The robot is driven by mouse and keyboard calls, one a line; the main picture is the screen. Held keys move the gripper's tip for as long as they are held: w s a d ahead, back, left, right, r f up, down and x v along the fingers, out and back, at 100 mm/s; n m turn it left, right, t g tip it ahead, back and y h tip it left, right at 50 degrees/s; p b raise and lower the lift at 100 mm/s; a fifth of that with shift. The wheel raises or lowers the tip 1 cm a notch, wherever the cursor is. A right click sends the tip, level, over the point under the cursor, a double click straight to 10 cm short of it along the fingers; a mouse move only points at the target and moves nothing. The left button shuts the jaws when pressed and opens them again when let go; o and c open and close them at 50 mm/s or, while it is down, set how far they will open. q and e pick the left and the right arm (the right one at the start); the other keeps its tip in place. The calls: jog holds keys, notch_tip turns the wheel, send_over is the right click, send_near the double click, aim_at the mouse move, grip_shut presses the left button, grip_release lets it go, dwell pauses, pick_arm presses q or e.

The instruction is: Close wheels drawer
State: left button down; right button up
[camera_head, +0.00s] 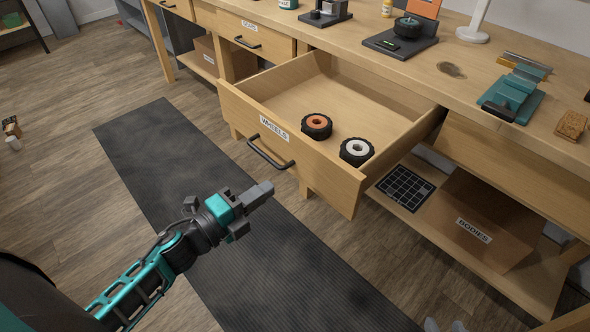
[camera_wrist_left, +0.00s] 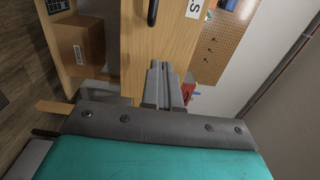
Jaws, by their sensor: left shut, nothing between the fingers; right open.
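The wheels drawer (camera_head: 335,195) is pulled far out of the workbench, with a "WHEELS" label and a black bar handle (camera_head: 269,152) on its front. Inside it lie a wheel with an orange hub (camera_head: 316,126) and a wheel with a white hub (camera_head: 357,151). My left gripper (camera_head: 262,190) is shut and empty, in front of the drawer and just below its handle in the head view, apart from the handle. In the left wrist view its closed fingers (camera_wrist_left: 166,88) point at a wooden front with part of a label and a dark handle.
The workbench top (camera_head: 465,95) carries a teal vise (camera_head: 512,95) and other items. A closed drawer (camera_head: 253,38) is at the left. A "BODIES" box (camera_head: 480,225) and a black grid tray (camera_head: 405,188) sit on the lower shelf. A dark mat (camera_head: 170,170) covers clear floor before the bench.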

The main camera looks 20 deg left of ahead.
aim_at(304, 164)
pick_arm(q)
jog(key=x, duration=0.8)
jog(key=shift+w, duration=0.1)
jog(key=shift+w+d, duration=0.15)
jog(key=shift+w, duration=0.15)
pick_arm(e)
jog(key=shift+f, duration=0.1)
pick_arm(q)
jog(key=shift+w, duration=0.1)
